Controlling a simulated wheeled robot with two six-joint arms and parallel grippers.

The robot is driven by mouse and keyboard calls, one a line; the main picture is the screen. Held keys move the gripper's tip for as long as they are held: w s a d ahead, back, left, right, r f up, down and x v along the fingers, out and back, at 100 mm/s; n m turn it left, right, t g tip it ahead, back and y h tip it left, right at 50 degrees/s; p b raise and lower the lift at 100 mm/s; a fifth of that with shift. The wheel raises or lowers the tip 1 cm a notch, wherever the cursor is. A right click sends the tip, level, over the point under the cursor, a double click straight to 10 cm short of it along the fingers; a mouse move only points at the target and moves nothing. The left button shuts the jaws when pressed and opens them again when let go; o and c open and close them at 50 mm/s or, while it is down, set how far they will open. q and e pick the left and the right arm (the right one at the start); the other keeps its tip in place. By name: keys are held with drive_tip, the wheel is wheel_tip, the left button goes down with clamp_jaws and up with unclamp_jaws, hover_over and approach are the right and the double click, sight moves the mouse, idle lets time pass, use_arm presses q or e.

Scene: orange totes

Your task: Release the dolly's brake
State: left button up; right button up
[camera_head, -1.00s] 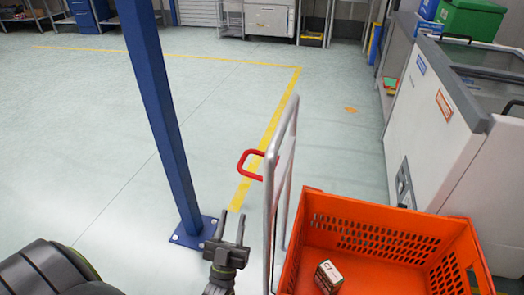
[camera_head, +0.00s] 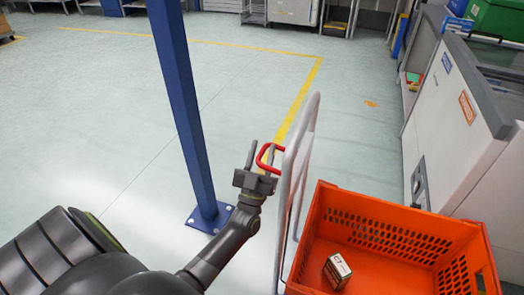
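The dolly's upright grey handle frame (camera_head: 311,125) stands right of centre. A red brake lever (camera_head: 264,150), shaped like a loop, sticks out from the frame's left side. My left gripper (camera_head: 262,156) is at the red lever, with its fingers pointing away from me and spread apart. The right finger overlaps the loop in the picture; I cannot tell whether the fingers touch the lever. My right gripper is not in view. The dolly's base and wheels are hidden.
An orange tote (camera_head: 382,208) with a small box (camera_head: 337,270) in it is right of the handle frame. A blue post (camera_head: 181,100) stands on the floor close to my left arm. A white cabinet (camera_head: 450,125) is at the right. The floor beyond the lever is clear.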

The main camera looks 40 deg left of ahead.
use_arm(q)
clamp_jaws()
idle(0.3)
drive_tip(key=shift+r, duration=0.1)
